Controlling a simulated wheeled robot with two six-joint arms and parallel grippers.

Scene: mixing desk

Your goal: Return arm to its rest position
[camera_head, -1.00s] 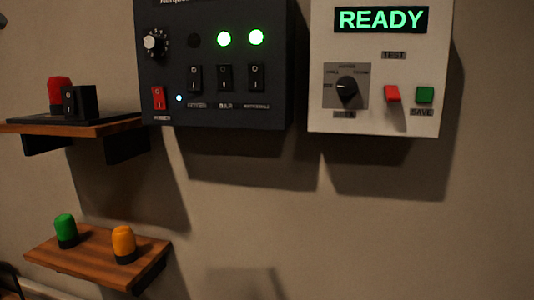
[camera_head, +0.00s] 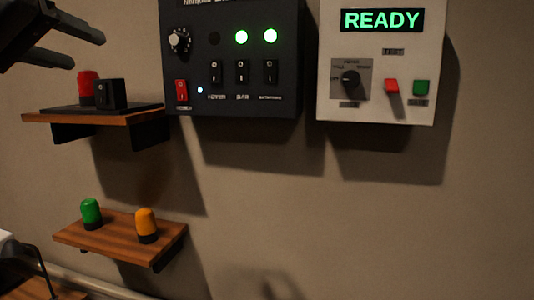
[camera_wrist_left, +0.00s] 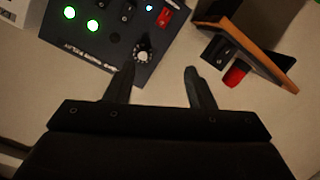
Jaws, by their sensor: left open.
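My left gripper (camera_head: 88,48) comes in at the top left of the head view, open and empty, in the picture above the upper shelf. In the left wrist view its two fingers (camera_wrist_left: 158,80) stand apart with nothing between them. They point toward the wall, near the dark control panel's knob (camera_wrist_left: 142,52). My right gripper is in neither view.
A dark panel (camera_head: 210,100) with two green lights and a white box (camera_head: 335,110) reading READY hang on the wall. The upper shelf (camera_head: 140,118) holds a red lamp (camera_head: 87,85) and a black switch (camera_head: 110,94). The lower shelf (camera_head: 110,242) holds green (camera_head: 91,211) and orange (camera_head: 146,222) lamps.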

